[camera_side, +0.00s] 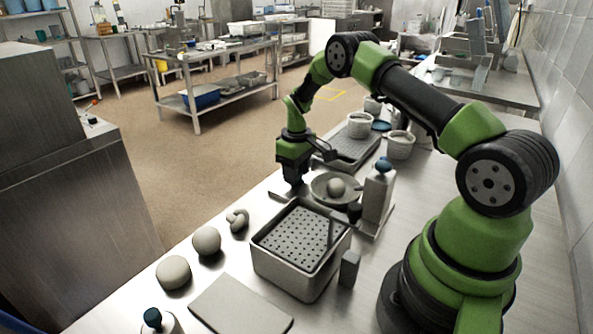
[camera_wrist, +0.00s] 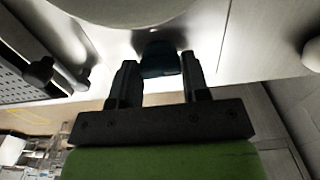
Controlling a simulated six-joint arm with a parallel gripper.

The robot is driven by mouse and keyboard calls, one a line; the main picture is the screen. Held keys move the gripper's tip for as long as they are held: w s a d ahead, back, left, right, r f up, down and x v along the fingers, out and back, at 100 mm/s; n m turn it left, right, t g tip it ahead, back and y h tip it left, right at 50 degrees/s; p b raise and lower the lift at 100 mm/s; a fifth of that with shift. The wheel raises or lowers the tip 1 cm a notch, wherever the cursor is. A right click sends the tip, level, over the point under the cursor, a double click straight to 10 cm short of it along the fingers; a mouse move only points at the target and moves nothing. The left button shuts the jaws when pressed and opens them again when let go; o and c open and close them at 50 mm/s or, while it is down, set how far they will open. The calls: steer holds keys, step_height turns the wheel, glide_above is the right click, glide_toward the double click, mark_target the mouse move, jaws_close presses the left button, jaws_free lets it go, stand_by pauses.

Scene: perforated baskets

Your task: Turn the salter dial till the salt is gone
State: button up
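My gripper (camera_side: 293,182) points down near the table's far edge, just left of a shallow grey bowl (camera_side: 322,199) holding a round grey ball (camera_side: 337,187). In the wrist view my gripper (camera_wrist: 160,72) has its two dark fingers apart, with a dark blue round knob (camera_wrist: 160,58) between their tips. The knob nearly fills the gap; whether the fingers press on it cannot be told. It looks like a dial, but the body under it is hidden. No salt can be made out. A grey bottle with a blue top (camera_side: 378,195) stands right of the bowl.
A perforated basket (camera_side: 303,270) stands in the table's middle, with a small grey block (camera_side: 348,268) beside it. Round lumps (camera_side: 207,241) and a flat grey board (camera_side: 240,308) lie to the left. A perforated tray (camera_side: 352,148) and white tubs (camera_side: 400,144) are behind.

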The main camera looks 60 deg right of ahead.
steer(key=shift+c, duration=1.4)
steer(key=m, duration=0.3)
steer(key=shift+m, duration=0.4)
steer(key=m, duration=0.3)
steer(key=shift+m, duration=0.3)
steer(key=m, duration=0.4)
steer(key=shift+m, duration=2.1)
